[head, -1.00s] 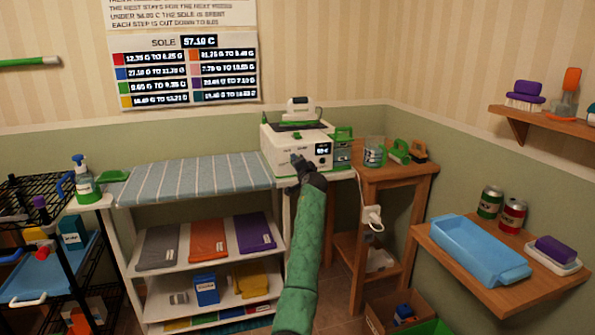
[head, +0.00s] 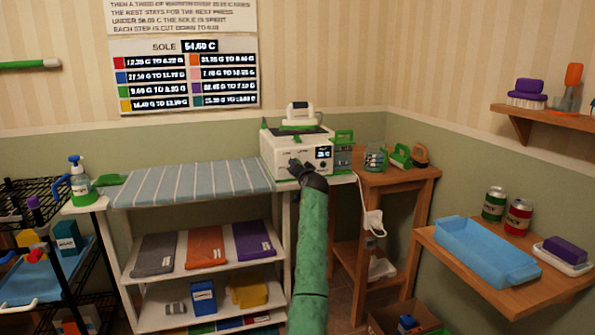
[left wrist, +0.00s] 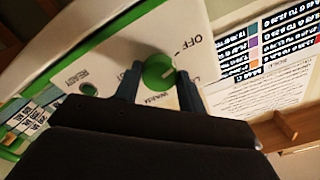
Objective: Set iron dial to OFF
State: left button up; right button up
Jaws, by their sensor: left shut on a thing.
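The white iron station (head: 290,152) stands on the narrow top right of the ironing shelf, with the iron (head: 299,112) resting on it. My left gripper (head: 297,167) is at the station's front and hides the dial there. In the left wrist view the green dial (left wrist: 157,73) sits between the two fingers of my left gripper (left wrist: 158,82), which is shut on it. A pale pointer mark shows on the dial's right side. The label OFF is to its upper right and WARM is below it. The exact setting is hard to read. My right gripper is not in view.
The striped ironing board (head: 190,183) is left. A wall sign (head: 185,75) reads SOLE 54.60 C. A blue tray (head: 485,250) lies on the right shelf.

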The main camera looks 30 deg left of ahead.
pick_arm(q)
jog(key=shift+f, duration=0.25)
jog(key=o, duration=1)
jog(key=shift+a, duration=0.1)
jog(key=shift+c, duration=0.2)
jog(key=shift+r, duration=0.1)
jog(key=v, duration=0.8)
